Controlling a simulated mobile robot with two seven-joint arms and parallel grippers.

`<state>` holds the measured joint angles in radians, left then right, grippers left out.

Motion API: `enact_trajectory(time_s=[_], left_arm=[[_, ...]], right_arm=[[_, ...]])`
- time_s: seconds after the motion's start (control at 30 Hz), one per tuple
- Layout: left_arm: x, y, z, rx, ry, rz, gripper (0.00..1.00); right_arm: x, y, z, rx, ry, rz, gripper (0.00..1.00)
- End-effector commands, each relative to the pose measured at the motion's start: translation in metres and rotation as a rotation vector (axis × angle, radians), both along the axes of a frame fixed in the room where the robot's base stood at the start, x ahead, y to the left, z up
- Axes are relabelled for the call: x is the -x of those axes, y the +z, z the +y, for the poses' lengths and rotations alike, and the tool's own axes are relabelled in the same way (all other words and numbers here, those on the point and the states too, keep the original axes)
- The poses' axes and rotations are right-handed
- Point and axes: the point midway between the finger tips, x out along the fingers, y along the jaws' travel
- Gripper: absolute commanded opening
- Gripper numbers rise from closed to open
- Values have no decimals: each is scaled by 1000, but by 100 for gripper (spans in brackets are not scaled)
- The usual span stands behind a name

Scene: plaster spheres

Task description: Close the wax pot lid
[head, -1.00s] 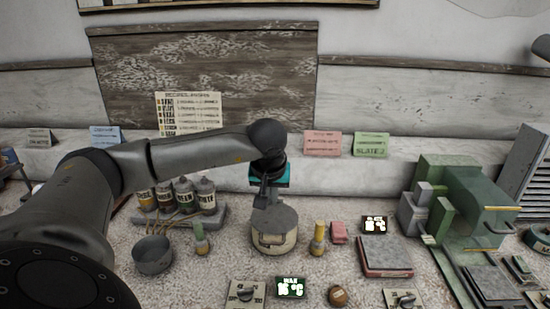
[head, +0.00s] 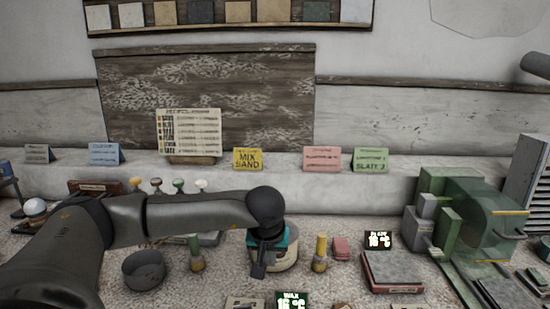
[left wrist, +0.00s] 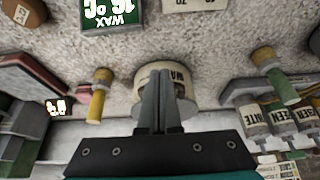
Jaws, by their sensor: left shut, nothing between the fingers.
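The cream wax pot (head: 287,258) stands on the speckled bench, partly hidden behind my left gripper (head: 258,272). In the left wrist view the pot (left wrist: 150,76) shows upside down, with part of its "WA" label visible. My left gripper (left wrist: 164,76) is shut and empty, its fingers pointing down in front of the pot's side in the head view. Whether the fingers touch the pot I cannot tell. The pot's lid is mostly hidden by the gripper now, so its position is unclear. My right gripper is not in view.
A wax temperature display (head: 291,301) lies in front. A green machine (head: 470,210) fills the right.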

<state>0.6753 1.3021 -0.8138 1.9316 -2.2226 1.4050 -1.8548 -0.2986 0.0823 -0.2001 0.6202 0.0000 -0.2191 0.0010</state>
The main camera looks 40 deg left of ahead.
Motion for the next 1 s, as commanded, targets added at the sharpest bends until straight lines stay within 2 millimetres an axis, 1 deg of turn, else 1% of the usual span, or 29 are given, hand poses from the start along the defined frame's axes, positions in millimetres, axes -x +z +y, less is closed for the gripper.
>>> enact_trajectory(time_s=[0.3,0.57,0.67,0.77,0.93,0.97,1.0], left_arm=[[0,-2,0,1,0,1,0],[0,-1,0,1,0,1,0],[0,5,1,0,1,0,0],[1,17,1,0,3,0,0],[4,43,5,-1,9,-1,0],[6,44,3,-2,8,0,0],[12,40,-2,-2,5,1,0]], right_arm=[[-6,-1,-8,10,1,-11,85],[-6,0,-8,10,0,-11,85],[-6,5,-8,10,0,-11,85],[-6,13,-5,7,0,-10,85],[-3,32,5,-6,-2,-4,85],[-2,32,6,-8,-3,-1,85],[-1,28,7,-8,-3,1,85]])
